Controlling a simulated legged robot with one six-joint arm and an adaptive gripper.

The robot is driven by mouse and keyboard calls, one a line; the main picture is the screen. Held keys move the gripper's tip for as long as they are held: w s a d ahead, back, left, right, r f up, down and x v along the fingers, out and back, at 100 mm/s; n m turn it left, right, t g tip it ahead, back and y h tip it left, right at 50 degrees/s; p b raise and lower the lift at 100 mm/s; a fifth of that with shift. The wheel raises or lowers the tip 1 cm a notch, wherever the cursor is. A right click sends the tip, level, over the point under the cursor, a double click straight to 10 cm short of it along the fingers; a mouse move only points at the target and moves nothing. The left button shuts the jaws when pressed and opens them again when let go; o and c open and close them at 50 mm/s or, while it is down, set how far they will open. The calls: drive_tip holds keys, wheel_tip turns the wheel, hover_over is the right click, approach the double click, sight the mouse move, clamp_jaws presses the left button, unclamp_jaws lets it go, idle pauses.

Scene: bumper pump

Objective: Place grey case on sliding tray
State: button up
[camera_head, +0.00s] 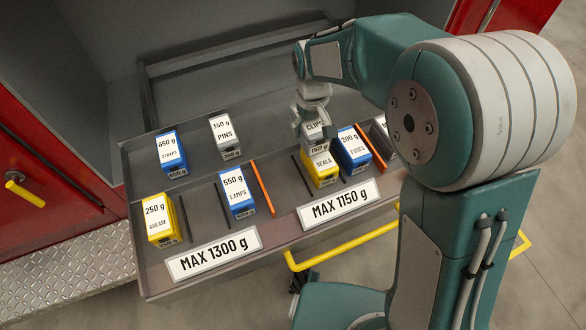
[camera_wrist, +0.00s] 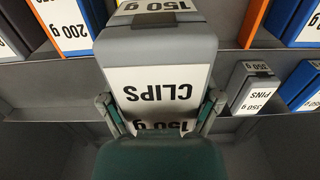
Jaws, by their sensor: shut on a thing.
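My gripper (camera_head: 312,112) is shut on a grey case labelled CLIPS 150 g (camera_head: 314,132), over the right section of the sliding tray (camera_head: 285,236). In the wrist view, the grey case (camera_wrist: 158,50) sits between the two fingers of my gripper (camera_wrist: 160,112). In the head view it is just behind the yellow SEALS case (camera_head: 320,168), which hides its lower part. I cannot tell whether it touches the tray floor. Another grey case, PINS 350 g (camera_head: 225,135), stands in the tray's left section.
Blue STRAPS (camera_head: 171,155), blue LAMPS (camera_head: 237,195) and yellow GREASE (camera_head: 159,219) cases stand left. A blue FUSES case (camera_head: 353,148) stands right of SEALS. An orange divider (camera_head: 263,188) separates sections marked MAX 1300 g and MAX 1150 g. A partly hidden case (camera_head: 381,136) is far right.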

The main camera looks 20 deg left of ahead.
drive_tip(key=s+a+f, duration=0.1)
drive_tip(key=s+f, duration=0.1)
drive_tip(key=s+a+f, duration=0.1)
drive_tip(key=s+f, duration=0.1)
drive_tip(key=s+a+f, duration=0.1)
drive_tip(key=s+f, duration=0.1)
drive_tip(key=shift+s+a, duration=0.2)
drive_tip(key=shift+a, duration=0.2)
drive_tip(key=shift+s+f, duration=0.4)
drive_tip(key=shift+f, duration=0.15)
drive_tip(key=f, duration=0.3)
drive_tip(key=shift+s+f, duration=0.2)
drive_tip(key=shift+a+f, duration=0.1)
drive_tip(key=shift+a, duration=0.1)
drive_tip(key=o, duration=1)
drive_tip(key=shift+o, duration=0.2)
drive_tip(key=shift+d, duration=0.1)
